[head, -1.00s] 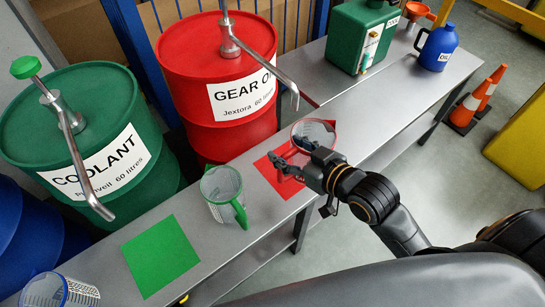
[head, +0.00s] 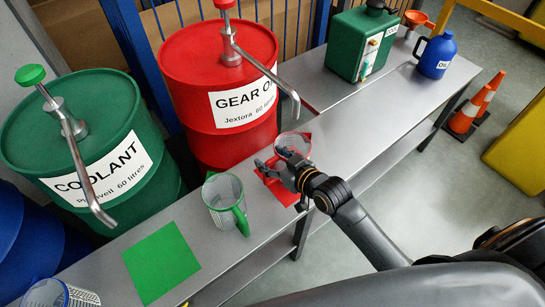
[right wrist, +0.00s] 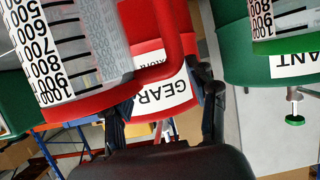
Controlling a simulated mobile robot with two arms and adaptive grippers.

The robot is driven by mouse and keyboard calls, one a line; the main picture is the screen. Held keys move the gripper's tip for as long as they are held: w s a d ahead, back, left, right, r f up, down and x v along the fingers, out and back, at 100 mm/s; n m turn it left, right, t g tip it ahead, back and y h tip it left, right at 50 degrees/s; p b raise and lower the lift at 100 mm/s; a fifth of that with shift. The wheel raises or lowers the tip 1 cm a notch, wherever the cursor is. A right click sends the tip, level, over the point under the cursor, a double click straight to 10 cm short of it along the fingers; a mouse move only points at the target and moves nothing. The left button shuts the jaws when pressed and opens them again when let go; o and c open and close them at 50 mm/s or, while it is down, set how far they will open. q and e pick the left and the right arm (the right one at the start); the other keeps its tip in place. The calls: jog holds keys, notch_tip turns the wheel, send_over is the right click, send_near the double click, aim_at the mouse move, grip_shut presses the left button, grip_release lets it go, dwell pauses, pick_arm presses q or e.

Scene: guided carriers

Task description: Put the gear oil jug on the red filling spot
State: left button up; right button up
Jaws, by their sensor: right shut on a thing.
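The gear oil jug (head: 292,143) is a clear measuring jug with red trim and a red handle. My right gripper (head: 270,168) is shut on it, in front of the red drum. In the right wrist view the jug (right wrist: 75,50) fills the upper left, upside down, with its red handle towards the fingers (right wrist: 165,120). The red filling spot (head: 288,193) is a flat square on the grey bench, partly covered by the gripper. The jug's base is hidden in the head view, so I cannot tell whether it touches the spot. My left gripper is out of view.
A green-handled jug (head: 222,198) stands left of the red spot, near a green square (head: 160,262). The red gear oil drum (head: 217,75) has a spout (head: 270,72) reaching over the bench. A green can (head: 360,45) and blue oil jug (head: 436,55) stand farther right.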

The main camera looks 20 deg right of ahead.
jog(key=shift+f, duration=0.15)
jog(key=o, duration=1.6)
jog(key=shift+o, duration=0.2)
jog(key=shift+r, duration=0.2)
jog(key=v, duration=1.2)
